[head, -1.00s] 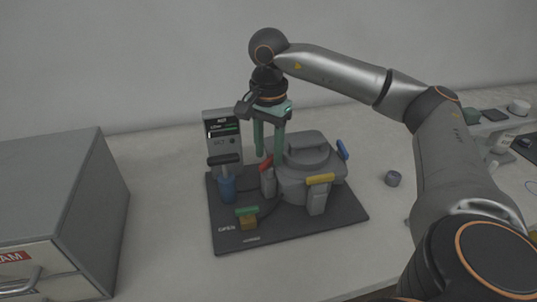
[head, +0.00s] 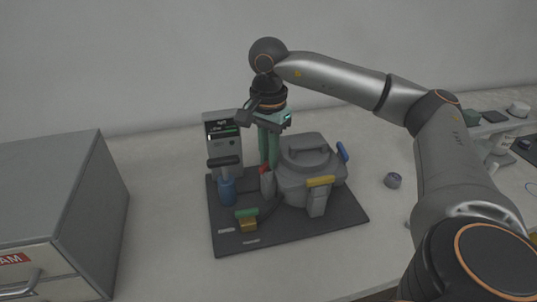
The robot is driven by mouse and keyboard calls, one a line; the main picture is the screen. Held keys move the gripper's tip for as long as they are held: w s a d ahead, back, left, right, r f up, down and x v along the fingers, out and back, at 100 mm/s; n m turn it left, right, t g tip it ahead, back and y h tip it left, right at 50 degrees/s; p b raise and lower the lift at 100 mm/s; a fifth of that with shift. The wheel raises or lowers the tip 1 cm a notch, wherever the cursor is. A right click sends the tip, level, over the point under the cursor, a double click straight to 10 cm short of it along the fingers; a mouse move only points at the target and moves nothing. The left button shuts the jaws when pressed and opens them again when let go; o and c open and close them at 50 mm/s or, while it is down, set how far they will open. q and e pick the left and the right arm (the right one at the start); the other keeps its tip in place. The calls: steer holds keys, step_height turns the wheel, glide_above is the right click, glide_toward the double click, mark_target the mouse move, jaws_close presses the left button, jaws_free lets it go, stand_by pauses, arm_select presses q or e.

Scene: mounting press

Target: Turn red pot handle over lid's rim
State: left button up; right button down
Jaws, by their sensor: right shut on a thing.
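A grey pot with a lid (head: 308,158) stands on a dark base plate (head: 290,228) in the head view. The red handle (head: 264,169) is at the pot's left side, on top of a grey clamp post (head: 267,184); little of it shows behind the gripper fingers. My right gripper (head: 268,165) points down with its green fingers shut on the red handle. A yellow handle (head: 321,181) lies against the lid's front rim, and a blue handle (head: 343,151) is at its right. My left gripper is not in view.
A grey control box with a screen (head: 223,140) and a blue cylinder (head: 227,190) stand left of the pot. A green-topped brass block (head: 248,220) is at the plate's front. A grey cabinet (head: 60,210) fills the far left.

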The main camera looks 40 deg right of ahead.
steer(key=shift+m, duration=0.3)
steer(key=m, duration=0.3)
steer(key=shift+p, duration=0.3)
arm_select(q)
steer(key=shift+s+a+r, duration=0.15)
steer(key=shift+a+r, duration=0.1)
arm_select(e)
steer(key=shift+m, duration=1.3)
steer(key=c, duration=0.9)
jaws_free()
steer(key=shift+r, duration=0.1)
arm_select(q)
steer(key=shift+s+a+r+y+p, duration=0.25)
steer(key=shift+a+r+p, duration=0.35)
steer(key=shift+p, duration=0.55)
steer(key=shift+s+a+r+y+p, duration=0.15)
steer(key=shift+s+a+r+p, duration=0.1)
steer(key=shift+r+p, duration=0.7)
arm_select(e)
steer(key=shift+r, duration=6.2)
